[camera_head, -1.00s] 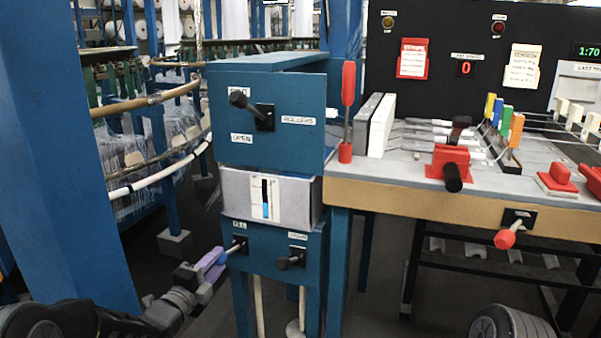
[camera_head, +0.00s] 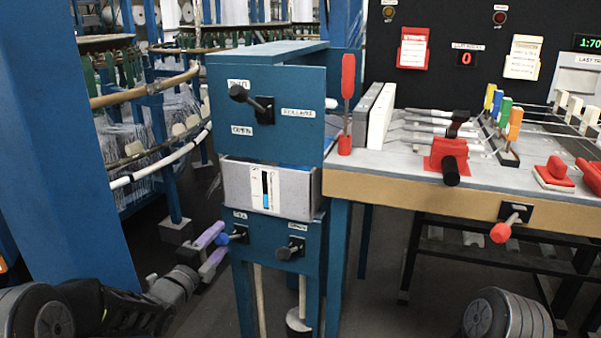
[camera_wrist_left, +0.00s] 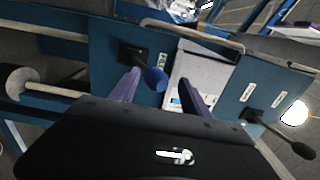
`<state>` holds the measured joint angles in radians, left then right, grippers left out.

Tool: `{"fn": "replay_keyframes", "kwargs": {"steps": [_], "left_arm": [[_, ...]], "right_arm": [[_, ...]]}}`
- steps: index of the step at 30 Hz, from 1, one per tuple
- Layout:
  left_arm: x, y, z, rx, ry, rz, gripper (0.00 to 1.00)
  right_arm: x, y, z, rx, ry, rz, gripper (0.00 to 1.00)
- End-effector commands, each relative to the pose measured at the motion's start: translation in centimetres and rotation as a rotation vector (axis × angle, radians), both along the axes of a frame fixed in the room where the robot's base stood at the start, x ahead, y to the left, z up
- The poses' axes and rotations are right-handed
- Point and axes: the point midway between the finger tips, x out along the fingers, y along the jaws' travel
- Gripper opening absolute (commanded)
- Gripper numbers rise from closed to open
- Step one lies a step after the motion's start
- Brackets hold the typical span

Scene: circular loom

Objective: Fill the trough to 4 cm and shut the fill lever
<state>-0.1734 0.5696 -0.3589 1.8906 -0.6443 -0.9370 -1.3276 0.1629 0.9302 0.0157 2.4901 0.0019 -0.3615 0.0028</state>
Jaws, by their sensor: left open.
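The trough (camera_head: 236,184) is a grey box in the blue cabinet, with a white level gauge (camera_head: 264,189) on its front. Blue fills the lower part of the gauge, but its marks are too small to read. The fill lever (camera_head: 223,239) has a blue knob and sticks out from the cabinet's lower left. My left gripper (camera_head: 219,250) is open with purple fingers, one above and one below the knob. The knob also shows in the left wrist view (camera_wrist_left: 155,79), between the spread fingers and nearer one of them. My right gripper is out of view.
A dark-knobbed lever (camera_head: 290,252), its label blurred, sits right of the fill lever. Another lever (camera_head: 250,101) is on the upper panel. A bench (camera_head: 400,190) with coloured levers is at the right.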

Motion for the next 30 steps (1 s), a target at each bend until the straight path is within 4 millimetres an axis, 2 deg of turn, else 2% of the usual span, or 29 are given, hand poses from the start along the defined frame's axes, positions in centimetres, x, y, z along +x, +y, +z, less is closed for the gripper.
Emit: {"fn": "replay_keyframes", "kwargs": {"steps": [8, 21, 30], "left_arm": [[-0.7, 0.4, -0.3, 0.001, 0.005, 0.001, 0.55], [-6.8, 2.8, -0.4, 0.002, 0.007, 0.002, 0.55], [-7.5, 3.0, -0.4, 0.002, 0.008, 0.001, 0.55]], "right_arm": [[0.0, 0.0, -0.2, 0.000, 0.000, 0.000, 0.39], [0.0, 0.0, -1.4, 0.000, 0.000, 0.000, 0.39], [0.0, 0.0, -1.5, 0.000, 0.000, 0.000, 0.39]]}}
